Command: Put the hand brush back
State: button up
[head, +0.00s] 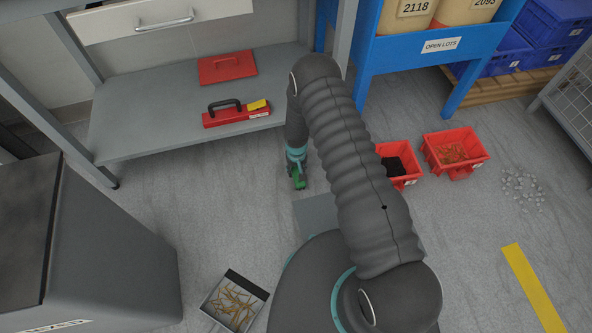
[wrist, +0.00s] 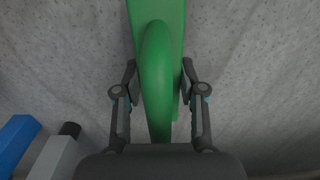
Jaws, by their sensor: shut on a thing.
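A green thing, by its shape the handle of the hand brush (wrist: 158,70), runs up the middle of the wrist view. My gripper (wrist: 159,80) has one finger on each side of the green handle and is shut on it. In the head view, a small part of the green brush (head: 298,177) shows at the end of my gripper (head: 297,168), over the grey floor in front of the shelf. The bristles cannot be made out in either view.
A low grey shelf (head: 140,130) holds a red toolbox (head: 222,119) and a flat red item (head: 226,67). Red bins (head: 455,165) stand on the floor at right, near spilled pale pieces (head: 522,190). A tray of brass-coloured pieces (head: 234,302) lies at front.

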jog(key=o, duration=1.2)
notch_tip(320, 180, up, 12)
jog(key=shift+r+p, duration=0.2)
jog(key=shift+p, duration=0.3)
jog(key=s+d+r+t, duration=0.1)
jog(key=d+r, duration=0.2)
jog(key=r, duration=0.9)
jog(key=s+d+r+m+t, duration=0.1)
jog(key=d+r, duration=0.2)
jog(key=r, duration=0.8)
jog(key=s+d+r+t, duration=0.1)
jog(key=d+r, duration=0.1)
jog(key=r, duration=1)
jog(key=s+d+r+m+t, duration=0.1)
jog(key=s+d+r, duration=0.4)
jog(key=s+r, duration=0.6)
jog(key=shift+m+t, duration=0.6)
jog(key=shift+t, duration=0.2)
jog(key=s+d+r, duration=0.1)
jog(key=s, duration=0.4)
jog(key=s+d+r, duration=0.1)
jog(key=s+r, duration=0.1)
jog(key=s, duration=0.2)
jog(key=s+d+r, duration=0.1)
jog(key=s+r, duration=0.1)
jog(key=s, duration=0.3)
jog(key=shift+s+d+r, duration=0.25)
jog(key=shift+s+d, duration=0.05)
jog(key=shift+s, duration=0.05)
